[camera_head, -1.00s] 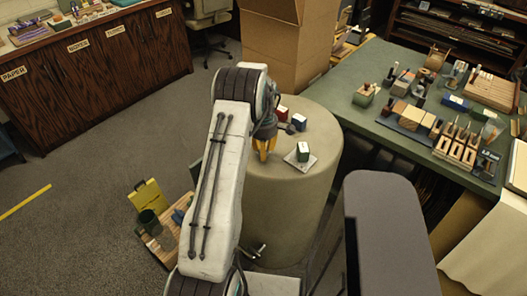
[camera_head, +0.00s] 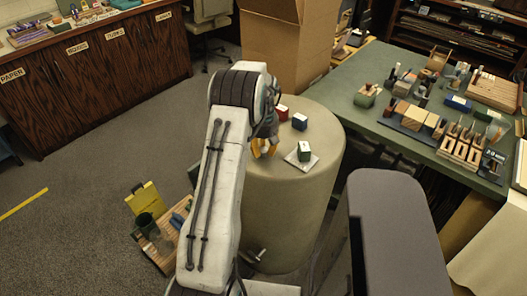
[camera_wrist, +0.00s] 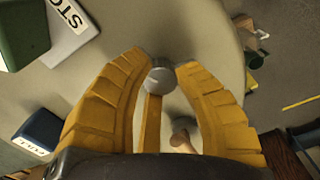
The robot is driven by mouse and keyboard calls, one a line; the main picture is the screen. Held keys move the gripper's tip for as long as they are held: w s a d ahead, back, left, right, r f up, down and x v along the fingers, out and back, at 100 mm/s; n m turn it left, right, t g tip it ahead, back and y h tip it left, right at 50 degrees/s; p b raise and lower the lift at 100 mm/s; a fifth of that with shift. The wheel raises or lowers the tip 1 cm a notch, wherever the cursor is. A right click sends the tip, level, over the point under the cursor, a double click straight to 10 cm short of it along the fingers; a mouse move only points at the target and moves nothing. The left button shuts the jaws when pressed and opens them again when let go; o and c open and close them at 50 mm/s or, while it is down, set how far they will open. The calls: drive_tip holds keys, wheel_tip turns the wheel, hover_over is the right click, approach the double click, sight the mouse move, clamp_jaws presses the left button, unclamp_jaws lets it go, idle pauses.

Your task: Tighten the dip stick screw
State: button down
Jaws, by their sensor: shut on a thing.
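My gripper (camera_head: 264,150) is low over the near left part of the round drum top in the head view, partly behind my arm. In the wrist view its two yellow fingers (camera_wrist: 162,72) close from both sides on a grey round knob (camera_wrist: 160,79), which I take for the dip stick screw. A thin yellow-brown bar (camera_wrist: 152,118) runs below the knob toward my palm. A pinkish wooden piece (camera_wrist: 182,140) shows between the fingers, partly hidden by my palm. The knob cannot be made out in the head view.
On the drum top (camera_head: 295,195) stand a red block (camera_head: 281,113), a blue block (camera_head: 299,121) and a green block (camera_head: 304,151) on a white lettered plate (camera_head: 301,162). A tool-covered green table (camera_head: 385,65) is at right. A crate (camera_head: 165,262) stands on the floor at left.

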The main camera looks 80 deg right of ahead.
drive_tip(key=m, duration=0.4)
drive_tip(key=shift+a+f+m+b, duration=0.1)
drive_tip(key=shift+f+m+b, duration=0.1)
drive_tip(key=shift+m+b, duration=0.15)
drive_tip(key=m, duration=0.5)
drive_tip(key=shift+m, duration=0.25)
drive_tip(key=m, duration=0.5)
drive_tip(key=shift+b, duration=0.35)
drive_tip(key=m, duration=0.5)
drive_tip(key=shift+m, duration=0.4)
drive_tip(key=m, duration=0.5)
drive_tip(key=shift+m, duration=0.3)
drive_tip(key=m, duration=1)
drive_tip(key=shift+m, duration=2.6)
